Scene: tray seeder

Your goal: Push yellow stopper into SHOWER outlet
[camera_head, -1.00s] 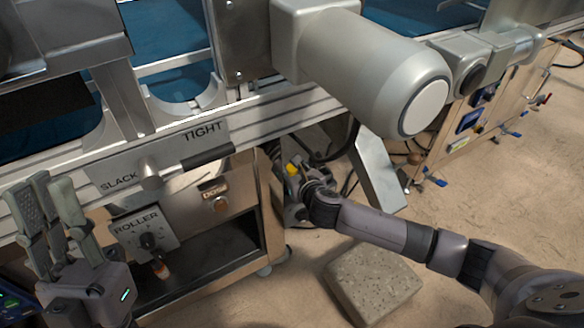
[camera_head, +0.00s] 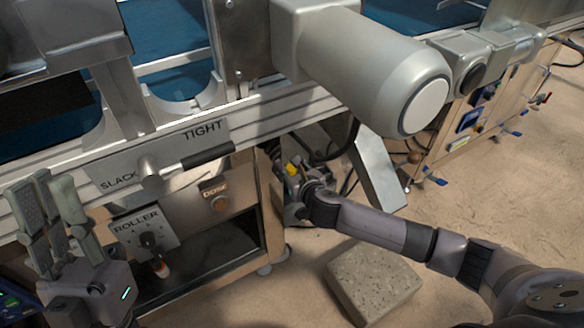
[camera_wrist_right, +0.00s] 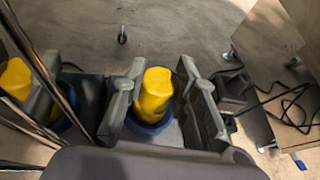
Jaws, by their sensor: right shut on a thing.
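The yellow stopper (camera_wrist_right: 155,95) stands between the two fingers of my right gripper (camera_wrist_right: 162,92) in the right wrist view. The gripper is shut on it. A blue ring (camera_wrist_right: 148,128) shows around the stopper's near end; I cannot tell how deep the stopper sits in it. In the head view, a small yellow patch of the stopper (camera_head: 292,169) shows beside my right gripper (camera_head: 297,182), below the machine rail. No SHOWER label is readable. My left gripper (camera_head: 42,200) is open and empty at the lower left.
A large grey motor cylinder (camera_head: 375,75) overhangs the right gripper. The machine rail (camera_head: 255,118) and cabinet with ROLLER knob (camera_head: 148,240) lie to its left. A slanted metal leg (camera_head: 378,172) and cables are close on its right. A stone block (camera_head: 372,282) lies on the floor.

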